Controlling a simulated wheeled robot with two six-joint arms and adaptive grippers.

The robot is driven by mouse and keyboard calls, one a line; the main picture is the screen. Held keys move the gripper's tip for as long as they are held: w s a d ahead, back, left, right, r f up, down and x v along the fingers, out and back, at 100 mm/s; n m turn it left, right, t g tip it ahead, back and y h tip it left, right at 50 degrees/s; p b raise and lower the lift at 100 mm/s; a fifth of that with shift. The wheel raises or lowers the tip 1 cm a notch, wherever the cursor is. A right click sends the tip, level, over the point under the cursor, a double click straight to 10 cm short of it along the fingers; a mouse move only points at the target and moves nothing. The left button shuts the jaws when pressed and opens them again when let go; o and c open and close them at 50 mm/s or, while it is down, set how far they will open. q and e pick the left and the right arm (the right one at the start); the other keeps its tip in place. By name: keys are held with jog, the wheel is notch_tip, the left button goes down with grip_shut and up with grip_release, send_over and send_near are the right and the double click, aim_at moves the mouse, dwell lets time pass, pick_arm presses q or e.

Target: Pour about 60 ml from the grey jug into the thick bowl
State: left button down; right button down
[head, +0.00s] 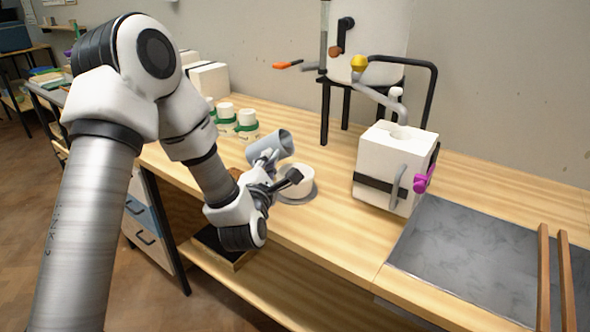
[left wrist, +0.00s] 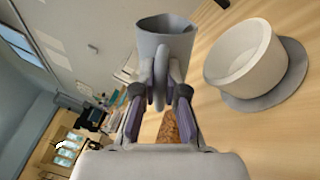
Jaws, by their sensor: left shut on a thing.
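The grey jug (head: 272,146) is held by its handle in my left gripper (head: 268,176), above the wooden counter and tilted in the head view. In the left wrist view the jug (left wrist: 166,45) shows its rim, and my left gripper (left wrist: 159,92) is shut on the handle. I cannot see what is inside the jug. The thick bowl (head: 301,181) is white and stands on a grey disc (head: 300,199), partly hidden behind my gripper. In the left wrist view the bowl (left wrist: 245,58) is to the right of the jug, apart from it, and looks empty. My right gripper is out of view.
A white box-shaped device (head: 388,165) with a magenta knob stands right of the bowl. White jars with green bands (head: 247,121) stand behind the jug. A grey slab (head: 470,255) with wooden bars lies at the right. The counter in front of the device is clear.

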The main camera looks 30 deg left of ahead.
pick_arm(q)
jog(key=shift+d+f+m+p, duration=0.1)
jog(key=shift+f+m+p, duration=0.25)
jog(key=shift+m, duration=0.35)
jog(key=shift+d+f+m+p, duration=0.1)
jog(key=shift+f+m+p, duration=0.1)
jog(key=shift+m+p, duration=0.4)
dwell(0.9)
jog(key=shift+w+d+r+m+h, duration=0.15)
jog(key=shift+m+h, duration=0.15)
jog(key=shift+m, duration=0.3)
jog(key=shift+f+n+b, duration=0.3)
jog(key=shift+n+b, duration=0.1)
jog(key=shift+n, duration=0.2)
jog(key=n+b, duration=0.2)
jog(key=shift+a+r+n, duration=0.35)
jog(key=shift+r+n, duration=0.05)
jog(key=shift+s+r+n+y, duration=0.25)
jog(key=shift+r+n+y, duration=0.15)
jog(key=shift+r, duration=0.15)
jog(key=shift+w, duration=0.1)
